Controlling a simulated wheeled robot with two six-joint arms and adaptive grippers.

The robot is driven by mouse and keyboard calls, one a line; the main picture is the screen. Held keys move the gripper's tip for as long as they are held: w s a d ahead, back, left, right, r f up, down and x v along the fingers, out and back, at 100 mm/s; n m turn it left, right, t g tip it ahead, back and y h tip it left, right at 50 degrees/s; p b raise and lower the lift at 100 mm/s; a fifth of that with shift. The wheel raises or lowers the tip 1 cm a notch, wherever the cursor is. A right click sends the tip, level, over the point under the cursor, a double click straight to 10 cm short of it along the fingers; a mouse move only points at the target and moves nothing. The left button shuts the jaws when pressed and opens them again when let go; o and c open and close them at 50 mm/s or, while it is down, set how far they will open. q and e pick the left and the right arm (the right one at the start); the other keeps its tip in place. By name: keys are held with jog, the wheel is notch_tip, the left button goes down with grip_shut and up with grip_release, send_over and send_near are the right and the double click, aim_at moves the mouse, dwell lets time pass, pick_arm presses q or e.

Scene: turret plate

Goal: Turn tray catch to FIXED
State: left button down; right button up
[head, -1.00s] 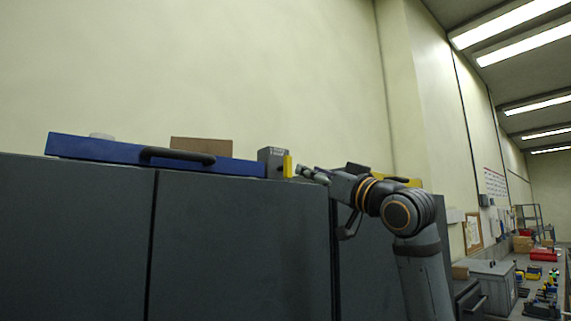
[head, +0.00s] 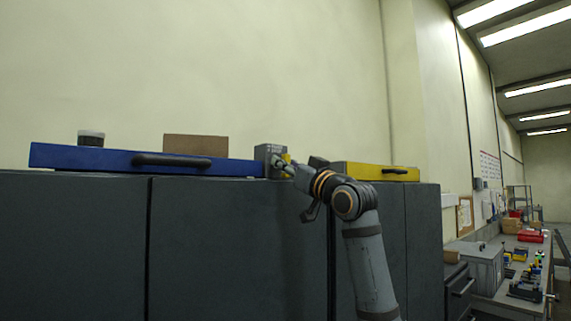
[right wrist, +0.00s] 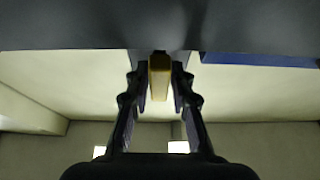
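The catch is a grey block (head: 268,152) with a yellow lever (head: 287,158), at the right end of the blue tray (head: 110,160) on top of the dark cabinet. My right gripper (head: 284,168) is at the yellow lever in the head view and partly covers it. In the right wrist view the lever (right wrist: 160,76) lies between the two fingertips (right wrist: 160,92), with a finger close on each side. Whether the fingers press on it cannot be told. The lettering on the block is too small to read. My left gripper is not in view.
A yellow tray (head: 365,172) lies right of the catch. The dark cabinet front (head: 235,245) stands below. A bench with parts is at far right.

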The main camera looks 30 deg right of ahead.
grip_shut()
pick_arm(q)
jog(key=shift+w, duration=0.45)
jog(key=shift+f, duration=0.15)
pick_arm(e)
jog(key=shift+m, duration=0.5)
jog(key=m+h+b, duration=0.1)
jog(key=m, duration=0.1)
jog(key=m+h, duration=0.2)
jog(key=m, duration=0.1)
jog(key=shift+d+f+m+h+b, duration=0.1)
jog(key=shift+m+h+b, duration=0.2)
jog(key=shift+b, duration=0.1)
jog(key=m+g+h, duration=0.1)
jog(key=m, duration=0.2)
jog(key=m+g+h+b, duration=0.1)
jog(key=m, duration=0.3)
jog(key=shift+d+h, duration=0.1)
jog(key=shift+h, duration=0.2)
jog(key=m+g+h+b, duration=0.1)
jog(key=m, duration=0.3)
jog(key=shift+f+g, duration=0.1)
jog(key=shift+g, duration=0.3)
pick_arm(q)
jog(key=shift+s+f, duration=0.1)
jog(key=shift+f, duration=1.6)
pick_arm(e)
jog(key=shift+d+f+m+g, duration=0.1)
jog(key=shift+m+g, duration=0.7)
jog(key=shift+m, duration=1.6)
